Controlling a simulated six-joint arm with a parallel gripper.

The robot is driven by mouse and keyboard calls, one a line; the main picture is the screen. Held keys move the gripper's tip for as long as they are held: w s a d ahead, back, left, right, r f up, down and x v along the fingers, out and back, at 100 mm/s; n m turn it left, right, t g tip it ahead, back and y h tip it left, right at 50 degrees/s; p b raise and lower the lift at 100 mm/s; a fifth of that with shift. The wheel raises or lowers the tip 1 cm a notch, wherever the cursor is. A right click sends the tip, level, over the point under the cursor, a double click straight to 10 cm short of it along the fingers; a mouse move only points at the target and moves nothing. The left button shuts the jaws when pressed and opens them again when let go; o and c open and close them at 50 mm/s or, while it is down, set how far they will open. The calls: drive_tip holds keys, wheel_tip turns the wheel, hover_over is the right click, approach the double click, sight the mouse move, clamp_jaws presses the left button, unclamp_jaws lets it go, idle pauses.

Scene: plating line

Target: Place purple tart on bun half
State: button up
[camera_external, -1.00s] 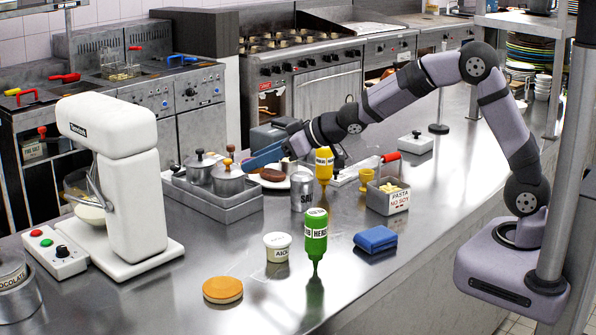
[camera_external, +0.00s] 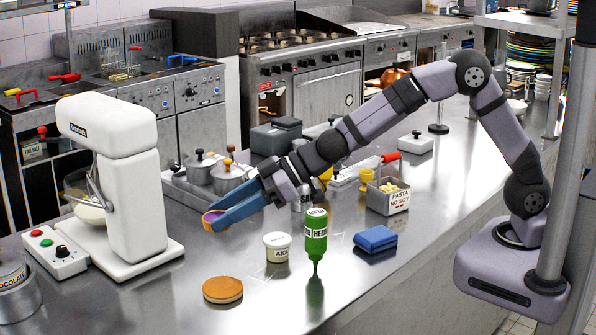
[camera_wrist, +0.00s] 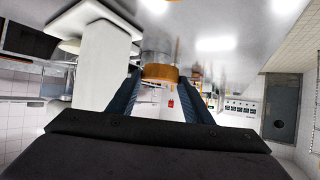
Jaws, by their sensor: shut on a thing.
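My gripper (camera_external: 219,218) has blue fingers and is shut on the purple tart (camera_external: 212,219), which has an orange crust and a purple top. It holds the tart tilted in the air above the counter, to the right of the white mixer. In the wrist view the tart's orange crust (camera_wrist: 160,73) shows between the two fingertips (camera_wrist: 163,84). The bun half (camera_external: 222,290), round and orange-brown on top with a pale edge, lies on the counter at the front, below the tart in the picture and apart from it.
A green herb bottle (camera_external: 316,238), a white labelled tub (camera_external: 277,246) and a blue sponge (camera_external: 376,239) stand right of the bun half. The white mixer (camera_external: 120,190) stands at left. A grey tray with pots (camera_external: 225,210) is behind. The counter around the bun half is clear.

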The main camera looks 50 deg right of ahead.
sight(230, 282)
drive_tip(key=shift+f, duration=6.65)
drive_tip(key=shift+f+b, duration=0.1)
drive_tip(key=shift+b, duration=0.2)
drive_tip(key=shift+f, duration=0.15)
drive_tip(key=o, duration=0.7)
